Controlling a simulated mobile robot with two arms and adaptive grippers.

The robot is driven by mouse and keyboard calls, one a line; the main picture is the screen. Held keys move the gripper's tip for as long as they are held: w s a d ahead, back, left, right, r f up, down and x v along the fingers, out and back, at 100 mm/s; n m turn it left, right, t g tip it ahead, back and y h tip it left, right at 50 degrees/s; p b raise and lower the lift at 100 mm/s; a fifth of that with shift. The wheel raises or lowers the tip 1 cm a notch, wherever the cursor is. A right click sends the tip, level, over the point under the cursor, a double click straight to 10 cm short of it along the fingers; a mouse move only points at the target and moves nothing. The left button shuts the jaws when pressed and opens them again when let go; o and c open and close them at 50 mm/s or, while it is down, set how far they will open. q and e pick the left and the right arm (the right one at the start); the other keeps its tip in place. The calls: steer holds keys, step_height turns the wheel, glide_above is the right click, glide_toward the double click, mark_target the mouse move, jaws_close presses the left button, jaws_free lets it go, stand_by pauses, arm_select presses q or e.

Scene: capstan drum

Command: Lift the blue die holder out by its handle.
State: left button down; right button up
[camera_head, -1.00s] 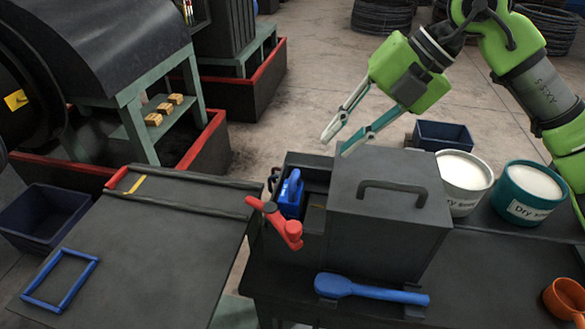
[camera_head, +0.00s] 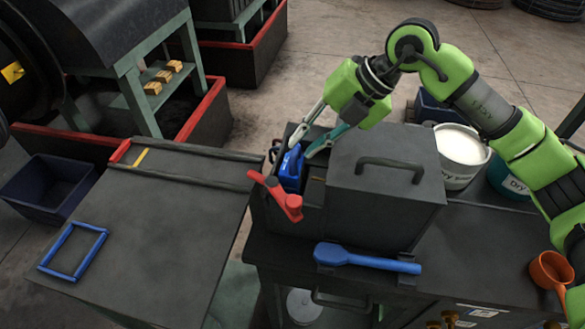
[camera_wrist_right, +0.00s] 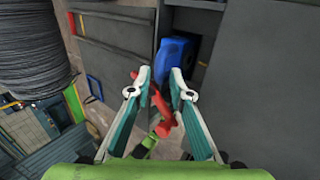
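The blue die holder (camera_head: 291,168) stands in the open left part of a dark box (camera_head: 385,195), with its upper part showing and its lower part hidden by the box wall. It also shows in the right wrist view (camera_wrist_right: 174,60), ahead of the fingertips. My right gripper (camera_head: 300,148) is open. Its fingertips are at the die holder's top in the head view; I cannot tell whether they touch it. In the right wrist view the open fingers (camera_wrist_right: 160,78) show nothing held between them. My left gripper is not in view.
A red lever (camera_head: 277,195) sticks out at the box's front left. A lid with a dark handle (camera_head: 390,166) covers the box's right part. A blue spoon-like tool (camera_head: 365,260) lies in front. A blue frame (camera_head: 73,250) lies on the left table, which is mostly clear.

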mark_target(297, 151)
steer(key=shift+p+x, duration=0.45)
steer(key=shift+x, duration=1.15)
jaws_close()
steer(key=shift+w+r, duration=0.15)
steer(key=shift+r, duration=0.05)
